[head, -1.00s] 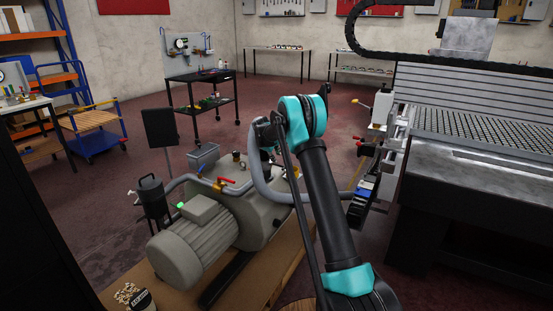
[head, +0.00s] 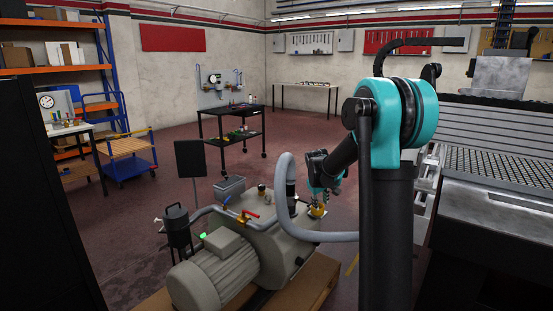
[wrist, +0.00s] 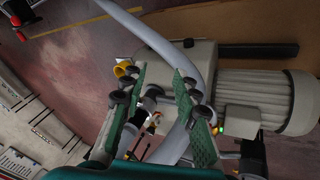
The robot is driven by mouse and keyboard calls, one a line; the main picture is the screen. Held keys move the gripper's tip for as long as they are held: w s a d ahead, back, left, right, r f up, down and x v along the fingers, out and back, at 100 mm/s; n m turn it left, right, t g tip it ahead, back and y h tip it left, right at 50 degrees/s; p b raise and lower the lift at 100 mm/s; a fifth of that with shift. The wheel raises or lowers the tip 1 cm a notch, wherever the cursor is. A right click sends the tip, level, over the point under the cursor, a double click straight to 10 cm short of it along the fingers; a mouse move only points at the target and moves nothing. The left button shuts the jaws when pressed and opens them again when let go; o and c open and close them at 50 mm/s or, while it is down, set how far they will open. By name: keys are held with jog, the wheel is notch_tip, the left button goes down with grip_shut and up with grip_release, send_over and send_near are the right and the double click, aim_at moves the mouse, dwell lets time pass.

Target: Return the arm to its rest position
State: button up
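My arm shows in the head view with its teal elbow (head: 393,122) raised high at the right and its forearm folded down behind it. My gripper (head: 318,208) hangs beside the grey hose, partly hidden by my arm. In the wrist view my gripper (wrist: 160,78) has its two green-padded fingers spread apart, with nothing visibly held. Behind the fingers are the grey hose (wrist: 163,45) and the pump (wrist: 262,98). I cannot tell how close the fingertips are to the pump fittings.
The vacuum pump (head: 225,265) sits on a wooden base at lower centre, with a grey hose (head: 287,210) arching up near my gripper. The grid table (head: 505,208) stands close on the right. Open floor (head: 190,168) lies behind the pump, before a black cart (head: 232,142).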

jog(key=s+f+m+y, duration=0.1)
jog(key=s+f+m, duration=0.2)
jog(key=s, duration=1.6)
jog(key=s+f+m+y, duration=0.1)
jog(key=s+f+m, duration=0.2)
jog(key=s, duration=1.6)
jog(key=shift+d+f+g, duration=0.4)
jog(key=shift+d+f, duration=0.05)
jog(key=shift+f, duration=0.35)
